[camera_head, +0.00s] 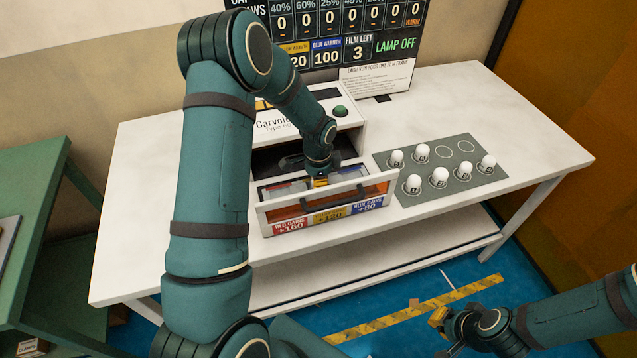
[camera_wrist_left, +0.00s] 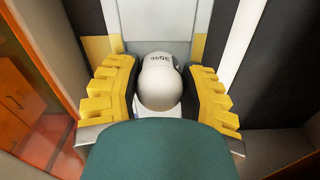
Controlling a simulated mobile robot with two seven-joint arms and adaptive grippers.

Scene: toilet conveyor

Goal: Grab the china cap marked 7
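Several white china caps (camera_head: 439,177) stand on the grey panel at the right of the white table; their small dark marks are too small to read, so I cannot tell which is 7. My left gripper (camera_head: 320,181) is down in the machine's front drawer. In the left wrist view, its yellow fingers (camera_wrist_left: 160,88) close on both sides of a white domed piece (camera_wrist_left: 160,84), which carries an upside-down mark that looks like 35%. My right gripper (camera_head: 440,318) hangs low in front of the table, away from the caps; its finger opening is unclear.
The drawer front (camera_head: 328,216) has red, yellow and blue gain labels. The grey panel (camera_head: 407,199) has two empty rings at its back. The Carvolo machine (camera_head: 345,113) and a dark sign (camera_head: 350,49) stand behind. The table is bare around the panel.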

